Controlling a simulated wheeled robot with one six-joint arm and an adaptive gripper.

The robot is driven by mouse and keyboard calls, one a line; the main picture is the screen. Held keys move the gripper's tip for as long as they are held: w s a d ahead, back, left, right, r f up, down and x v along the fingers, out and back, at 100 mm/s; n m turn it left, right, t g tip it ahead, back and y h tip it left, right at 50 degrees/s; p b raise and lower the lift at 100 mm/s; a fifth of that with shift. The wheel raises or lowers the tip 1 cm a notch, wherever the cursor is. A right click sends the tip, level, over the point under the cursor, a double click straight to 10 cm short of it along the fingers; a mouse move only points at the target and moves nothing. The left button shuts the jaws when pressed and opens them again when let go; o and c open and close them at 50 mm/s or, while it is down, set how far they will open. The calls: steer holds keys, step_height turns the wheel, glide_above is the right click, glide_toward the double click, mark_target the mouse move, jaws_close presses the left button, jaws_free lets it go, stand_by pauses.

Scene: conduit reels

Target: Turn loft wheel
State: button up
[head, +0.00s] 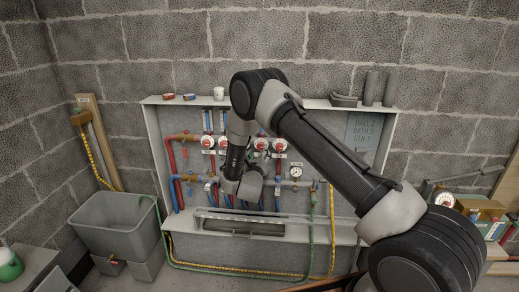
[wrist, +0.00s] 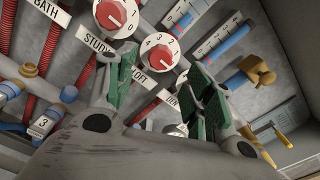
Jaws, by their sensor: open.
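The loft wheel (wrist: 158,52) is a red knob on a white numbered dial, above a LOFT label (wrist: 138,77) in the wrist view. My gripper (wrist: 159,60) is open, with one green-padded finger on each side of that wheel in the picture. I see no clear contact, and the remaining depth is hard to judge. In the head view my gripper (head: 243,186) hangs in front of the pipe cabinet (head: 155,140), below the row of wheels. Labels there are too small to tell which wheel is loft, and my arm hides part of the row.
The study wheel (wrist: 116,15) is close by at upper left. Brass valve (wrist: 258,72) and blue pipes lie right of my fingers. A gauge (head: 296,170) sits right of my gripper. A grey tub (head: 115,222) stands left; a green hose (head: 313,230) loops below.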

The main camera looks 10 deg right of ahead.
mark_target(260, 147)
steer(key=x, duration=0.6)
steer(key=shift+w, duration=0.15)
steer(key=c, duration=1)
